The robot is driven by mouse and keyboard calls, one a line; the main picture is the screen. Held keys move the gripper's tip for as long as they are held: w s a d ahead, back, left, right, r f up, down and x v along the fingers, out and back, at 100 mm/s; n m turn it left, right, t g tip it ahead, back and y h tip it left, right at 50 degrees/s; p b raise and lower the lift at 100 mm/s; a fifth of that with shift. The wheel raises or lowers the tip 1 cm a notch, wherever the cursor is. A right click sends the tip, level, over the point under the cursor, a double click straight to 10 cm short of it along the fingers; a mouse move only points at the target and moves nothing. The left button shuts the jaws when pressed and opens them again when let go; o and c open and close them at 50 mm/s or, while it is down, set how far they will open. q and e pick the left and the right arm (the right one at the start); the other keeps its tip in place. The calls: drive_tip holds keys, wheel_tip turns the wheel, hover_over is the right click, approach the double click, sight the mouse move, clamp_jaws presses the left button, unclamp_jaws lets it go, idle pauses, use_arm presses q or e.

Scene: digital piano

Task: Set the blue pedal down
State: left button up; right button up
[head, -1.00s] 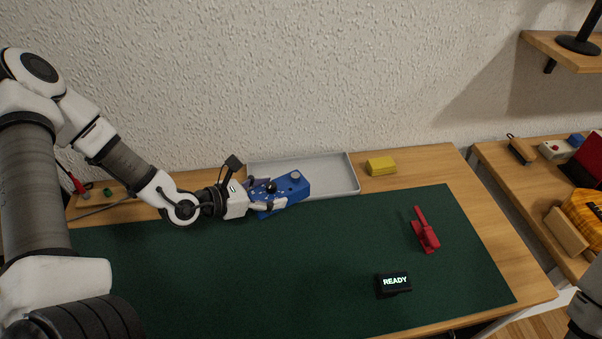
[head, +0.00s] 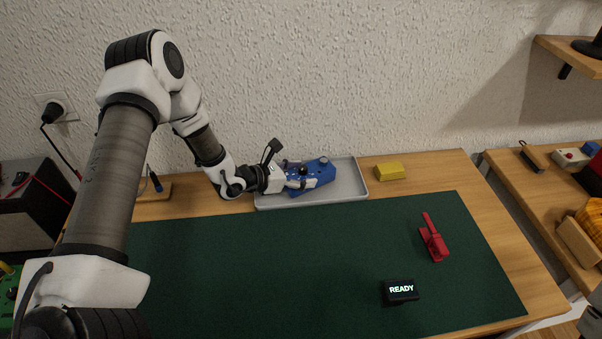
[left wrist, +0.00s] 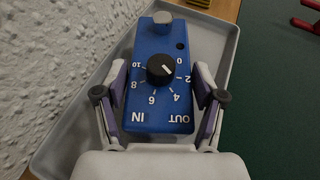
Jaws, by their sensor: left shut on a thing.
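The blue pedal (head: 323,172) has a black knob and a grey footswitch. My left gripper (head: 302,178) is shut on it, one finger on each side. In the left wrist view the pedal (left wrist: 165,105) sits between the two fingers (left wrist: 160,98), its IN and OUT labels toward the gripper. The pedal is over the grey tray (head: 352,190), whose rim also shows in the left wrist view (left wrist: 222,85). I cannot tell whether the pedal's underside touches the tray floor. My right gripper is not in view.
A yellow block (head: 389,171) stands right of the tray. The textured wall (head: 320,80) rises close behind the tray. The mat's middle is clear.

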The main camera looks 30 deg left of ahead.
use_arm(q)
drive_tip(key=shift+f, duration=0.1)
drive_tip(key=o, duration=1.5)
drive_tip(key=shift+r, duration=0.25)
drive_tip(key=p+v, duration=0.2)
drive_tip(key=v, duration=0.8)
drive_tip(key=shift+s+a+r, duration=0.2)
drive_tip(key=shift+s+r, duration=0.05)
drive_tip(key=shift+s+a+r+p, duration=0.1)
drive_tip(key=shift+s+a+p, duration=0.1)
drive_tip(key=shift+s+p, duration=0.25)
drive_tip(key=shift+s, duration=0.1)
